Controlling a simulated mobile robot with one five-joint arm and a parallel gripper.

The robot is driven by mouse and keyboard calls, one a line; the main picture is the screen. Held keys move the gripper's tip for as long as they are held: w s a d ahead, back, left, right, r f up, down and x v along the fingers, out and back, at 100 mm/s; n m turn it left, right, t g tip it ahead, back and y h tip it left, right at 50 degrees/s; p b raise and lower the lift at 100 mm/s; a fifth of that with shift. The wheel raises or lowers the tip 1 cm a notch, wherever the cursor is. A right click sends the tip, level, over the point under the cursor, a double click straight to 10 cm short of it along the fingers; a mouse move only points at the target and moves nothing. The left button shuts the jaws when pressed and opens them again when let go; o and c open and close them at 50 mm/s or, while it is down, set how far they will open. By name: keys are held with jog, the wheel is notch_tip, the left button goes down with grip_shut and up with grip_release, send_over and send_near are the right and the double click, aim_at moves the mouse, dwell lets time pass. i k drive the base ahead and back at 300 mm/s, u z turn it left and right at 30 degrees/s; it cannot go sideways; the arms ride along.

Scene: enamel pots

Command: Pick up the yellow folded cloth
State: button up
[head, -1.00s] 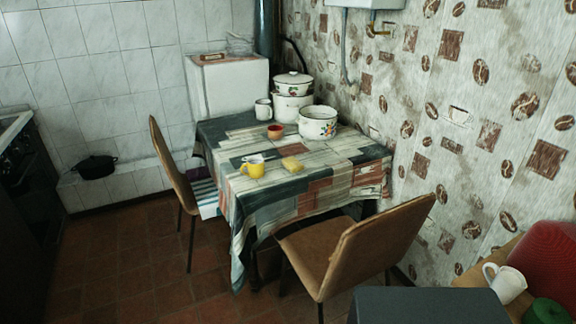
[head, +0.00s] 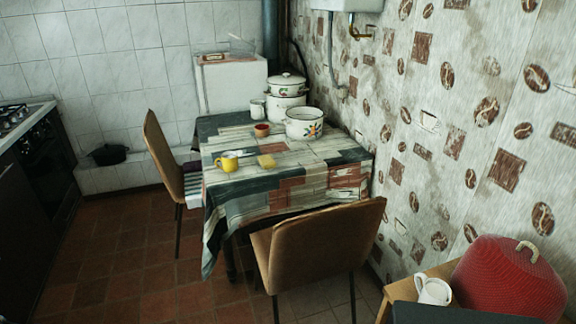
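The yellow folded cloth (head: 266,161) lies flat on the table (head: 315,165), which has a patchwork cloth over it. A yellow mug (head: 227,162) stands just to its left. An enamel pot (head: 304,124) stands behind it to the right. My gripper is not in view, and nothing touches the cloth.
A brown chair (head: 315,247) stands at the table's near side and another (head: 163,155) at its left. Stacked pots (head: 287,86) and a red bowl (head: 262,130) are at the back. A red woven dome (head: 510,280) and white mug (head: 433,290) are near right. Floor at left is clear.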

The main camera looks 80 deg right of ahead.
aim_at(268, 162)
jog(key=z, duration=0.95)
jog(key=i, duration=0.65)
jog(key=u, duration=0.05)
